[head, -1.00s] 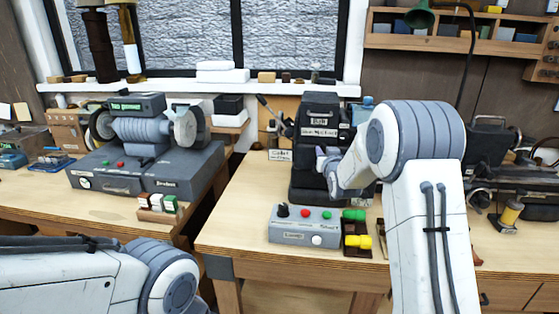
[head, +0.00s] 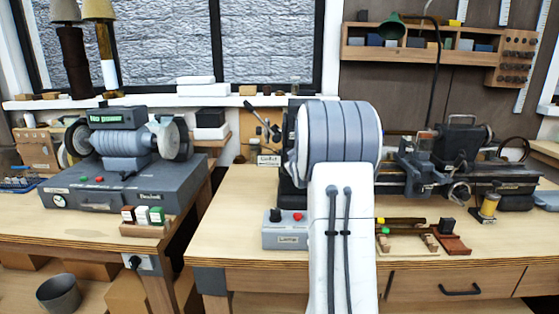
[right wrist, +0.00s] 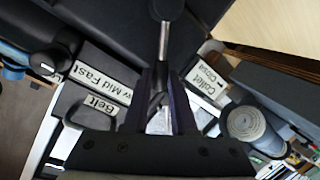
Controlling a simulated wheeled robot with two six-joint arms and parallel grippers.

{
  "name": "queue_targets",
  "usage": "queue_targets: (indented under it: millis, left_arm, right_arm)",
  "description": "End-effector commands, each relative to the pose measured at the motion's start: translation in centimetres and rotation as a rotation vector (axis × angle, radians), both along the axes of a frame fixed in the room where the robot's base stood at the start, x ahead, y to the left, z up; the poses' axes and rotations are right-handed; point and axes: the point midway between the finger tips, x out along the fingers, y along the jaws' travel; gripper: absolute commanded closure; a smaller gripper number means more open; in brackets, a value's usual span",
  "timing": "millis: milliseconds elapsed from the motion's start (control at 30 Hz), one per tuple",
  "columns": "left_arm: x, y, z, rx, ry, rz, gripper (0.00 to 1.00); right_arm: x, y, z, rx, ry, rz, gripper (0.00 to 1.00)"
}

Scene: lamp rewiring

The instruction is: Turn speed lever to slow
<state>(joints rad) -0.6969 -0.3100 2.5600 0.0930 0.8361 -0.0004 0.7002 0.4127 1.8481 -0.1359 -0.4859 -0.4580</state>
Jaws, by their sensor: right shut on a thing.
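In the right wrist view, a lever (right wrist: 163,42) with a thin silver rod and black ball knob runs up from between the fingers of my right gripper (right wrist: 164,78). The gripper is shut on its rod. In the head view my right arm covers most of the dark machine (head: 288,180), and hides the gripper and this lever. My left gripper is out of view.
A collet label (right wrist: 207,93) lies right of the fingers, near a grey cylindrical part (right wrist: 250,128). In the head view, a lamp control box (head: 284,237) sits in front of the machine. A grinder (head: 125,160) stands left; a lathe (head: 460,165) stands right.

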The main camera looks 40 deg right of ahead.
Motion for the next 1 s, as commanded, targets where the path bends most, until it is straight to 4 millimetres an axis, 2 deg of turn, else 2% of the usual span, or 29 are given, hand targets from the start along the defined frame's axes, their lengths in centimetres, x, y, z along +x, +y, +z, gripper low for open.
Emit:
queue_targets:
  millis: [433,467,500,533,867,1000]
  left_arm:
    - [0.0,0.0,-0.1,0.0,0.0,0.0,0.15]
    - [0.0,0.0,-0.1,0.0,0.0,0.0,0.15]
    - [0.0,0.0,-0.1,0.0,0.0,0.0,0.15]
    - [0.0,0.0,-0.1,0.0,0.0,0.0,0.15]
    - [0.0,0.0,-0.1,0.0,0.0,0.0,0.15]
    - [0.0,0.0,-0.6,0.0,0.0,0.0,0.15]
  right_arm:
    - [-0.2,-0.4,0.0,-0.01,0.009,-0.003,1.0]
    - [-0.2,-0.3,0.0,-0.009,0.008,-0.003,0.64]
    - [-0.2,-0.3,0.0,-0.009,0.008,-0.003,0.49]
    - [-0.2,-0.3,0.0,-0.009,0.008,-0.003,0.46]
    - [-0.3,-0.1,0.0,-0.008,0.007,-0.003,0.46]
    - [-1.4,0.7,0.3,-0.009,0.005,-0.003,0.46]
